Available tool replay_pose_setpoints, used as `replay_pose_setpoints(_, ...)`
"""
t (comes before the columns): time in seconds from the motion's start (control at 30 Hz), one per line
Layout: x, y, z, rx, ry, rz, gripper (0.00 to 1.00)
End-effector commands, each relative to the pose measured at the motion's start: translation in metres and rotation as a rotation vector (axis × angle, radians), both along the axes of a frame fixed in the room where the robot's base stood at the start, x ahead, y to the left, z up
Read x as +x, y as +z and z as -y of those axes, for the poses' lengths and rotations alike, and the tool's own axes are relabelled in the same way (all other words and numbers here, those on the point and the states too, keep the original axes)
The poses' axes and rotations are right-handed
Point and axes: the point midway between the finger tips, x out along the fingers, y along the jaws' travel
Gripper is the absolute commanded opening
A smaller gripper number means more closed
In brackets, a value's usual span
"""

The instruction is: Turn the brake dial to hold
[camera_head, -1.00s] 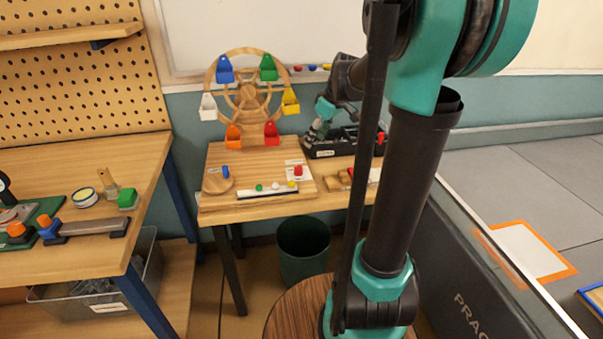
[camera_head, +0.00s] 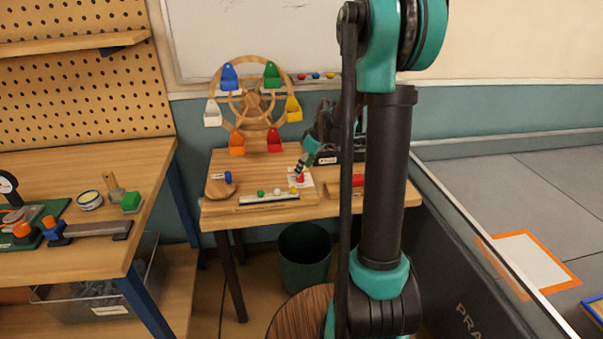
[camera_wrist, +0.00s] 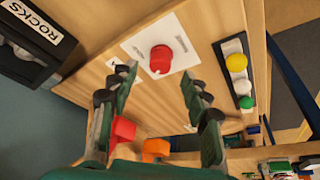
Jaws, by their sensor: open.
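The brake dial is a red knob (camera_head: 299,178) on a white card at the right of the wooden Ferris wheel's base board (camera_head: 270,175). In the wrist view the red knob (camera_wrist: 161,59) has a small pale mark on its side near its lower left. My gripper (camera_wrist: 157,80) is open and empty, its two fingers spread to either side below the knob in the picture. In the head view my gripper (camera_head: 303,165) is just above and beside the knob. I cannot tell whether it touches it. The card's lettering is too small to read.
A tray (camera_head: 269,198) with green, white and yellow balls lies in front of the knob. A blue knob (camera_head: 228,177) is at the board's left. The wheel (camera_head: 254,97) with coloured buckets stands behind. A black box labelled ROCKS (camera_wrist: 32,43) is close by.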

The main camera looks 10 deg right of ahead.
Motion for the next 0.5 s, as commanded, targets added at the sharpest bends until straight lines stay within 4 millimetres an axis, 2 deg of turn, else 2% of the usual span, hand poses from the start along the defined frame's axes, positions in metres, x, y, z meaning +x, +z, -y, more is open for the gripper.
replay_pose_setpoints(0.2, 0.007, -0.024, -0.007, 0.0, 0.001, 0.0, 0.48)
replay_pose_setpoints(0.5, 0.009, -0.032, -0.009, 0.0, 0.0, 0.0, 0.48)
